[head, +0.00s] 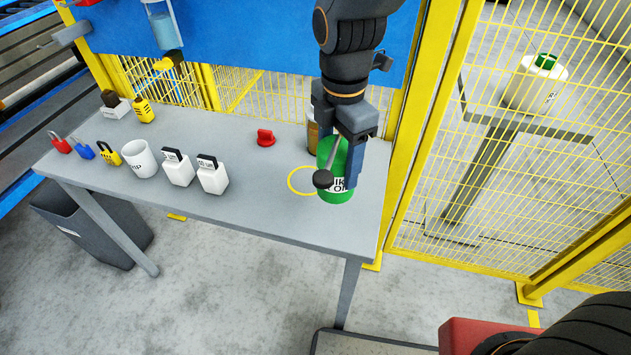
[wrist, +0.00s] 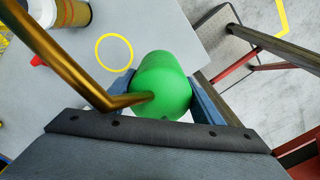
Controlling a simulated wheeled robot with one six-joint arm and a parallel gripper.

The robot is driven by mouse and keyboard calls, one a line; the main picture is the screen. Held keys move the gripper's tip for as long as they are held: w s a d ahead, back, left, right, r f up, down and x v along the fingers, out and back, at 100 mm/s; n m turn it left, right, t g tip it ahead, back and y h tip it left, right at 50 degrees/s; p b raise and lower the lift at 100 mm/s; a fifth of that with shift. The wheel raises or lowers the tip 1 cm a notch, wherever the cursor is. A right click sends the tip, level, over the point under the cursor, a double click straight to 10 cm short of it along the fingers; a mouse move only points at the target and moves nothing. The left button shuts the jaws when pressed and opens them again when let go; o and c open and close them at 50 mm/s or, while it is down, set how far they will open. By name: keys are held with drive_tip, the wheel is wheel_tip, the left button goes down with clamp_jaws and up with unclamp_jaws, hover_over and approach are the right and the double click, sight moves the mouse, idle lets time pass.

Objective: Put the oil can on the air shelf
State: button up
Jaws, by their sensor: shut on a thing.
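The oil can (head: 335,190) is a green cylinder with dark lettering and a long thin spout; in the wrist view its green body (wrist: 162,85) fills the middle and the brass-coloured spout crosses at left. My gripper (head: 342,160) is shut on the can, one finger on each side, above the right part of the grey table. The can looks upright, just right of a yellow ring marking (head: 291,182). I cannot tell whether its base touches the table. No shelf can be identified as the air shelf in either view.
The grey table (head: 255,205) carries padlocks, a white mug (head: 139,160), two white bottles and a red object (head: 265,137). A brown-gold container (head: 313,135) stands close behind the can. Yellow mesh fence (head: 500,200) closes the right; a blue panel (head: 250,40) stands behind.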

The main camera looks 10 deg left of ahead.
sight(339, 147)
drive_tip(key=shift+f+p, duration=0.65)
drive_tip(key=shift+f, duration=3.6)
drive_tip(key=o, duration=1.3)
drive_tip(key=shift+f, duration=0.15)
wheel_tip(339, 147, up, 12)
drive_tip(key=shift+r+b, duration=0.2)
drive_tip(key=shift+b, duration=0.9)
